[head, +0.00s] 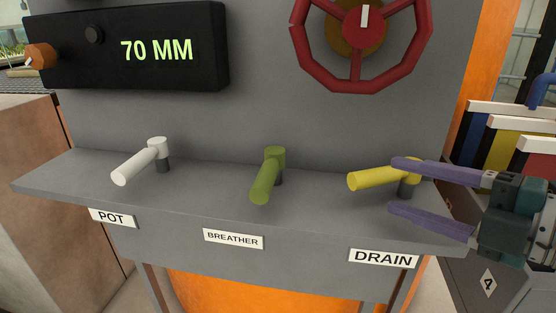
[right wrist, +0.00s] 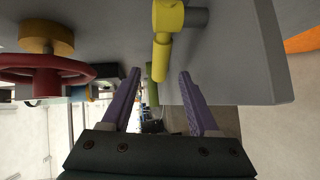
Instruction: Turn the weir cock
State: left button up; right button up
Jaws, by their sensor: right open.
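Three cocks stand on a grey shelf (head: 330,207): a white one (head: 140,162) above a "POT" label, a green one (head: 268,175) above "BREATHER", and a yellow one (head: 372,178) above "DRAIN". No label in view reads "weir". My right gripper (head: 392,185) is open at the yellow cock, and its upper finger hides part of the cock's right end. In the right wrist view the yellow handle (right wrist: 161,55) reaches between the open fingertips (right wrist: 160,73); I cannot tell whether they touch it. My left gripper is not in view.
A red handwheel (head: 361,28) is on the panel above the yellow cock. A black display box (head: 120,55) reading "70 MM" is at upper left. The shelf between the cocks is clear.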

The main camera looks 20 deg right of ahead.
aim_at(378, 181)
jog(key=shift+b+x, duration=0.3)
jog(key=shift+x, duration=2.75)
jog(key=shift+c, duration=0.4)
grip_shut()
